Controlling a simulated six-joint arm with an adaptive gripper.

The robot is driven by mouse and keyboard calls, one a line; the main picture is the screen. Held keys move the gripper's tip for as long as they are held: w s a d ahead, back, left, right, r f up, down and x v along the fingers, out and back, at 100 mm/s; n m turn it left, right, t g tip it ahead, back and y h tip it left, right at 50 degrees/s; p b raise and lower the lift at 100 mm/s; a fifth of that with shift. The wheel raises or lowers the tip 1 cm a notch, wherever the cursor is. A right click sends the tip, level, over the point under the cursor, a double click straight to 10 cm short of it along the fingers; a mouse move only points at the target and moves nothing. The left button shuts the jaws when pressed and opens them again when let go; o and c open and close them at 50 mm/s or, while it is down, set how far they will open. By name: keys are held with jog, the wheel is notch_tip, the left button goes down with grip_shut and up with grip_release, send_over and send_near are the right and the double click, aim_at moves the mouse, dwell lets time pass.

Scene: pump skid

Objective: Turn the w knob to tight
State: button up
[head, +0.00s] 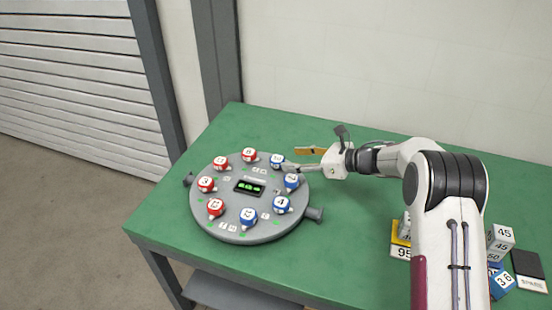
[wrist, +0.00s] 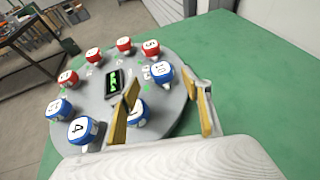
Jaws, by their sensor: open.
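A round grey panel (head: 232,228) lies on the green table and carries a ring of red and blue knobs. I cannot clearly read a w on any knob. My gripper (head: 291,159) is open over the panel's right edge. In the wrist view its yellow-padded fingers (wrist: 166,105) are spread apart with nothing held. One blue knob (wrist: 137,115) is partly hidden behind the left finger. Another blue knob (wrist: 161,71) stands just beyond the fingertips. In the head view the nearest blue knobs are the upper right one (head: 277,160) and the right one (head: 291,182).
A dark display with green characters (head: 249,187) sits mid-panel. Red knobs (head: 206,184) line the panel's left side. Numbered blocks (head: 501,238) and a dark box (head: 529,268) lie at the table's right. The table behind the panel is clear.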

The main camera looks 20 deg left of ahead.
aim_at(277, 158)
jog(key=shift+a, duration=0.1)
dwell(0.4)
jog(key=shift+x, duration=3.8)
jog(key=shift+w+f, duration=0.1)
jog(key=c, duration=1.2)
